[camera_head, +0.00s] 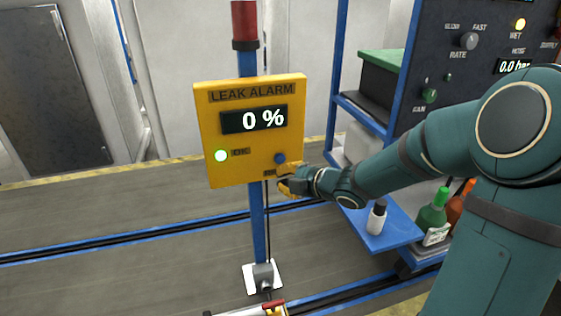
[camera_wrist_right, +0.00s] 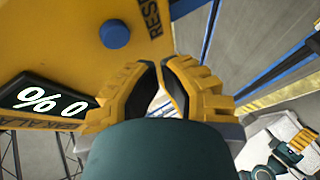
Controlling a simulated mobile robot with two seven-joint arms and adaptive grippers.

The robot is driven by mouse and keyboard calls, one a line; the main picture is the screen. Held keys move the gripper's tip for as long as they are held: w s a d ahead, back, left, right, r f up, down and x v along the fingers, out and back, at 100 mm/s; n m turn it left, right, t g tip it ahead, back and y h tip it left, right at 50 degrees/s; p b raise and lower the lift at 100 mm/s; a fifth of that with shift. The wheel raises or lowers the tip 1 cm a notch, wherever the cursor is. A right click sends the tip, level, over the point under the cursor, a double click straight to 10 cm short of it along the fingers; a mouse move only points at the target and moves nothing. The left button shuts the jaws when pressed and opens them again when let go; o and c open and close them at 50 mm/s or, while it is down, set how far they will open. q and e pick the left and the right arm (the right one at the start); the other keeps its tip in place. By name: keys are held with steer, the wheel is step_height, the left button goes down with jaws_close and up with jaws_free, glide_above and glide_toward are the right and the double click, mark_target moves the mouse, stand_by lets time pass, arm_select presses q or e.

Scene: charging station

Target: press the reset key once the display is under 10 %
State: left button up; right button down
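The yellow leak alarm box (camera_head: 230,168) stands on a blue post. Its dark display (camera_head: 228,123) reads 0 %, and the wrist view shows the same display (camera_wrist_right: 30,92). A green lamp (camera_head: 221,155) glows beside the OK label. The blue round reset key (camera_head: 280,158) is at the lower right of the box; it also shows in the right wrist view (camera_wrist_right: 116,33). My right gripper (camera_head: 284,180) is just below and right of the key, with its yellow fingertips (camera_wrist_right: 161,66) together and empty. It appears apart from the key.
The blue post (camera_head: 258,225) stands on a white foot plate. At right are a dark control panel (camera_head: 460,75), a blue shelf (camera_head: 380,230) with a white bottle (camera_head: 376,217), and a green bottle (camera_head: 432,215).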

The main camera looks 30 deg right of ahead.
steer(key=s, duration=0.2)
steer(key=shift+s+a, duration=0.35)
steer(key=shift+s, duration=0.05)
stand_by(0.6)
steer(key=a+f+m+g, duration=0.2)
steer(key=a+f+m, duration=0.3)
steer(key=f, duration=0.4)
steer(key=a+f+m+g, duration=0.2)
steer(key=a+f+m, duration=0.3)
steer(key=f, duration=0.3)
steer(key=s+a+f+m+g, duration=0.3)
steer(key=s+a+f+m, duration=0.2)
steer(key=s+f, duration=0.2)
steer(key=s+a+f+m+g, duration=0.4)
steer(key=s+f, duration=0.3)
steer(key=f, duration=0.2)
steer(key=shift+s+a+m, duration=0.35)
steer(key=shift+a+m, duration=0.45)
steer(key=shift+a, duration=0.1)
